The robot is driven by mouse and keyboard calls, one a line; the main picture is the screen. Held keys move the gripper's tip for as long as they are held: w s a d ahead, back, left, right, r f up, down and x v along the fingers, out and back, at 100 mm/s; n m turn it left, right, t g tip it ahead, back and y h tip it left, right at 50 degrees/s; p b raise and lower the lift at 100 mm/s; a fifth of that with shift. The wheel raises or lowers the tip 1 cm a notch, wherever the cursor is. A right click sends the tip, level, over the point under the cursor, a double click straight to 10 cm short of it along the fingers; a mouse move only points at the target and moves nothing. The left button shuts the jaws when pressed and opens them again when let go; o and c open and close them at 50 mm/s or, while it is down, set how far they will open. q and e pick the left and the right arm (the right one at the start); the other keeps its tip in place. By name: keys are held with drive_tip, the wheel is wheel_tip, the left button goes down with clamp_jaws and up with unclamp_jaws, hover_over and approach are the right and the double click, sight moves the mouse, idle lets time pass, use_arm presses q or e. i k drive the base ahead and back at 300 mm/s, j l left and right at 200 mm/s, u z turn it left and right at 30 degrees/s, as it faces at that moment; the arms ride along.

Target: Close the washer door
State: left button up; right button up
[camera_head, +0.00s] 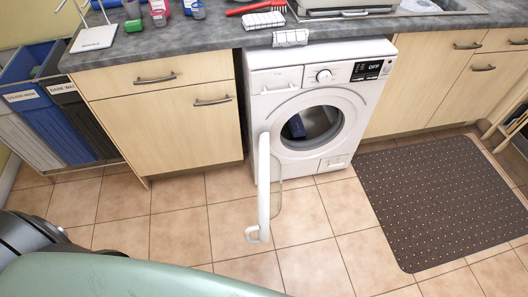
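The white washer (318,95) stands under the counter, and its display reads OFF. Its round door opening (342,112) faces me, uncovered. The washer door (263,190) is swung wide open on the left side of the opening and sticks out toward me, seen nearly edge-on. Its clear glass shows on its right side, and a white loop shows at its near end (258,235). A dark blue item (297,127) is inside the drum. Neither of my grippers is in view, and nothing touches the door.
Tiled floor (315,225) is free around the door. A dark dotted mat (440,195) lies to the right. Laundry bins (55,110) stand at left. A smooth pale green surface (120,275) fills the lower left; I cannot tell what it is.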

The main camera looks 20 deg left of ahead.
sight(263, 226)
drive_tip(key=j, duration=1)
drive_tip(key=k+j+z, duration=0.2)
drive_tip(key=k, duration=0.35)
